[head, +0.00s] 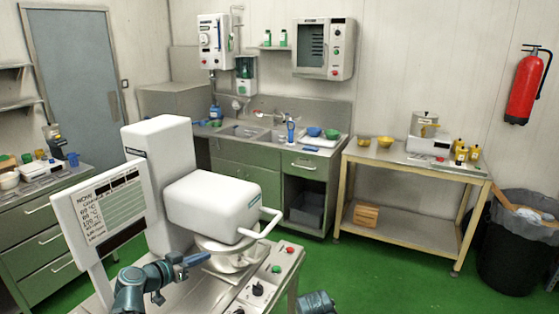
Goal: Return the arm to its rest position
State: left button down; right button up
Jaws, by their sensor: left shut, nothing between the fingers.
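My left gripper (197,260) is in the lower left of the head view, with its arm coming up from the bottom edge. Its fingers are together and empty, pointing right.
A sign board (105,213) stands left of the kettle. Red and green buttons (277,268) and black knobs are on the kettle's steel bench. A sink counter (262,140), a side table (385,158) and a black bin (510,255) stand farther back. Green floor (380,270) is clear at right.

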pick_arm(q)
jog(key=s+d+f+m+g, duration=0.1)
jog(key=s+d+f+g, duration=0.4)
jog(key=d, duration=0.4)
jog(key=s+d+f+g, duration=0.4)
jog(key=d+f, duration=0.2)
jog(key=d, duration=0.4)
jog(key=s+d+f+n+g+y, duration=0.1)
jog(key=s+g+y, duration=0.1)
jog(key=s+y, duration=0.2)
jog(key=s+d+f+n+g+y, duration=0.1)
jog(key=s+f+g+y, duration=0.1)
jog(key=s+y, duration=0.2)
jog(key=s, duration=0.3)
jog(key=shift+s+d+f, duration=0.25)
jog(key=shift+s+d, duration=0.05)
jog(key=shift+d, duration=0.1)
